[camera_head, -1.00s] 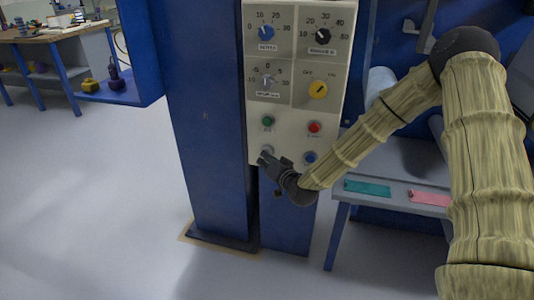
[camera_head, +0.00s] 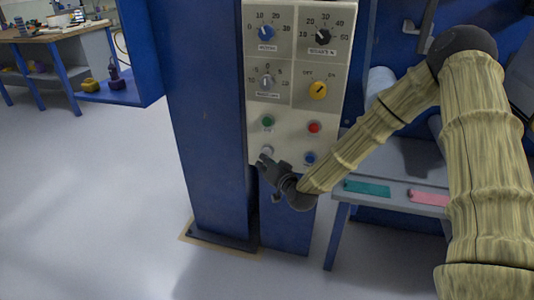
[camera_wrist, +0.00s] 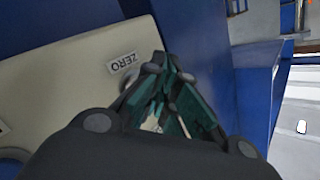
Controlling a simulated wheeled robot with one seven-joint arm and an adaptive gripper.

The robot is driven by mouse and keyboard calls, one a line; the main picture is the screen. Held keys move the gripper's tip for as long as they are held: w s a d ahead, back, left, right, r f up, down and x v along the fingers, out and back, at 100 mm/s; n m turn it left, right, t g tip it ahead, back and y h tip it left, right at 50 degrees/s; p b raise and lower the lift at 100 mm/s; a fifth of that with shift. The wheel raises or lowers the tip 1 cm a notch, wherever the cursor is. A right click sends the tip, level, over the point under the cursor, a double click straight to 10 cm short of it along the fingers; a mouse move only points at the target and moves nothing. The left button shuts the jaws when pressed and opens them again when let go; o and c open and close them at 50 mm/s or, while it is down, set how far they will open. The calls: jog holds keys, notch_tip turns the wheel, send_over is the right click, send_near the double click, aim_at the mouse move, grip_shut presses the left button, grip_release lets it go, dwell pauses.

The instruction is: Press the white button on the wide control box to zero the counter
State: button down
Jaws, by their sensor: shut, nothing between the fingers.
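The wide control box (camera_head: 289,138) is a cream panel with knobs and buttons on a blue machine post. The white button (camera_head: 267,151) is at its lower left, below a green button, and shows just above my gripper's tips. My gripper (camera_head: 264,162) is shut and empty at the panel's lower left edge. I cannot tell whether it touches the button. In the wrist view, the closed fingers (camera_wrist: 160,62) point at the cream panel (camera_wrist: 60,75), beside a label reading ZERO (camera_wrist: 122,63).
A green button (camera_head: 267,121), a red button (camera_head: 314,127) and a blue button (camera_head: 310,158) are close by. A yellow switch (camera_head: 318,90) and several knobs sit above. A grey table (camera_head: 400,190) with teal and pink strips stands to the right. Open floor (camera_head: 90,200) lies left.

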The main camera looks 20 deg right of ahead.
jog(key=shift+s+a, duration=0.7)
jog(key=shift+s, duration=0.35)
jog(key=shift+s+a, duration=0.7)
jog(key=shift+s, duration=0.35)
jog(key=s+a+f+n+g, duration=0.2)
jog(key=s+f+g, duration=0.2)
jog(key=s+f, duration=0.7)
jog(key=s+a+f+n+g, duration=0.15)
jog(key=s+f+g, duration=0.35)
jog(key=s+f, duration=0.65)
jog(key=s+d+f+n+g+h, duration=0.15)
jog(key=s+f+g, duration=0.3)
jog(key=s, duration=0.75)
jog(key=s+d+f+g+h, duration=0.25)
jog(key=s+f, duration=0.25)
jog(key=s, duration=0.7)
notch_tip(320, 180, up, 25)
jog(key=p, duration=2.5)
jog(key=shift+d+y, duration=0.35)
jog(key=shift+y, duration=0.05)
